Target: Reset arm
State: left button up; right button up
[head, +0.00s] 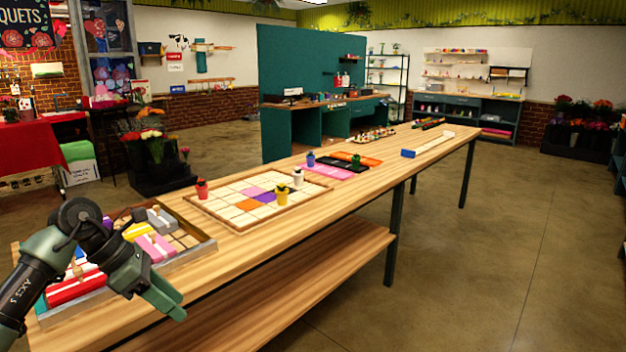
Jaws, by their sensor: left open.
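My left arm comes in from the lower left, over the near end of the long wooden table (330,204). My left gripper (175,303) has green fingers pointing right and down at the table's front edge. It is open and I see nothing between its fingers. It hangs in front of a wooden tray (193,249) that holds several coloured blocks, among them a red one (76,289) and a pink one (155,247). The arm hides part of this tray. My right gripper is not in view.
A gridded board (225,206) with coloured tiles and small pots stands mid-table. Beyond it lie a pink mat (335,172), an orange mat (358,159) and a blue-ended block (408,153). A lower shelf (290,280) runs under the table. The floor to the right (480,270) is clear.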

pick_arm(q)
jog(key=w+d+f+n+t+h, duration=0.4)
jog(key=d+f+n+h, duration=0.4)
jog(key=d+f+n, duration=0.4)
jog(key=s+a+f+n+t+y, duration=0.2)
jog(key=a+f+n+y, duration=0.1)
jog(key=f+n, duration=0.55)
jog(key=s+a+f+n+t+y, duration=0.25)
jog(key=f+n, duration=0.25)
jog(key=f, duration=0.6)
jog(key=s+a+f+n+t+y, duration=0.2)
jog(key=a+f+n+t+y, duration=0.15)
jog(key=f+n, duration=0.5)
jog(key=s+a+f+n+g+y, duration=0.2)
jog(key=s+f+n+g+y, duration=0.3)
jog(key=s+f, duration=1.4)
jog(key=s+d+f+n+g, duration=0.1)
jog(key=s+f+n+g, duration=0.1)
jog(key=s, duration=0.8)
jog(key=s+d+f+n+g, duration=0.1)
jog(key=s+f+n+g, duration=0.1)
jog(key=s, duration=0.7)
jog(key=s+d+f+n+g, duration=0.1)
jog(key=s+f+n+g, duration=0.1)
jog(key=s, duration=0.8)
notch_tip(320, 180, down, 3)
jog(key=shift+s+r+n+g, duration=0.15)
jog(key=shift+s+n+g, duration=0.2)
jog(key=shift+g, duration=0.55)
